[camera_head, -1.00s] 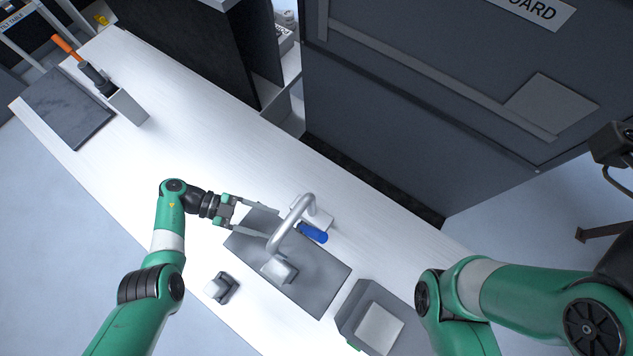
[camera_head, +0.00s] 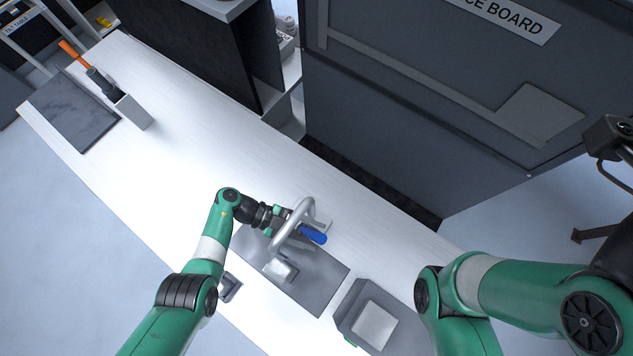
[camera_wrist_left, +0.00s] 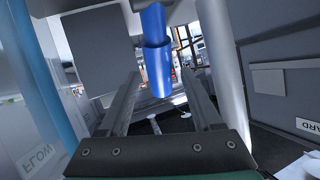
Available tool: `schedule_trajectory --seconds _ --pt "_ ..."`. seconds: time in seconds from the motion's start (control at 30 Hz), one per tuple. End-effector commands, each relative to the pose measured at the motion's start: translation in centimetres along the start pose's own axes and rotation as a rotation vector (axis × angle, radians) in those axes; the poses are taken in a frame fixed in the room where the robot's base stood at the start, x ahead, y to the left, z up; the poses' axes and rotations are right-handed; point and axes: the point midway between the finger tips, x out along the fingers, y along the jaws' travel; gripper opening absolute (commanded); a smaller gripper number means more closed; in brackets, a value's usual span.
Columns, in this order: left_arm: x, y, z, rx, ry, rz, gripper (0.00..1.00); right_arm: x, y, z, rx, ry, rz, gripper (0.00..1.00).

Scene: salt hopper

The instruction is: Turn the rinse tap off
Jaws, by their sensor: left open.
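The rinse tap (camera_head: 300,216) is a grey curved spout with a blue lever (camera_head: 313,236) pointing to the right. It stands at the back of a dark grey sink panel (camera_head: 322,291). My left gripper (camera_head: 283,222) is open at the tap, its fingertips partly hidden behind the spout. In the left wrist view the blue lever (camera_wrist_left: 156,48) hangs in the gap between the two spread fingers, with space visible on each side. I cannot tell if either finger touches it. My right arm reaches in at the lower right, but its gripper is out of view.
A pale block (camera_head: 280,270) sits under the spout. A grey box (camera_head: 350,312) with a light top stands at the right. A grey slab (camera_head: 72,108) and a holder (camera_head: 133,112) with an orange-handled tool are at the far left. The white counter (camera_head: 180,125) between is clear.

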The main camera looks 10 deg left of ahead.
Motion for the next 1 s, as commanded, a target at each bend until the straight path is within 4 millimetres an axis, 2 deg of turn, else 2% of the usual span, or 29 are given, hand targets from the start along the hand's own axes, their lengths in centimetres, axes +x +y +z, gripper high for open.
schedule_trajectory --seconds 0.13,0.4,0.47,0.77,0.8,1.0 --pt "1.5 0.0 0.0 0.0 0.0 0.001 0.66 -0.1 0.0 0.1 0.0 0.0 0.0 1.0" --pt "1.7 0.0 0.0 0.0 0.0 -0.001 0.66 -0.1 0.0 0.1 0.0 0.0 0.0 1.0" --pt "1.7 0.0 0.0 0.0 0.0 -0.001 0.57 -0.1 0.0 0.1 0.0 0.0 0.0 1.0" --pt "1.7 0.0 0.0 0.0 0.0 0.0 0.03 -0.1 0.0 0.1 0.0 0.0 0.0 1.0" --pt "1.7 0.0 0.0 0.0 0.0 0.0 0.0 -0.1 0.0 0.1 0.0 0.0 0.0 1.0" --pt "1.7 0.0 0.0 0.0 0.0 0.0 0.0 -0.1 0.0 0.1 0.0 0.0 0.0 1.0"
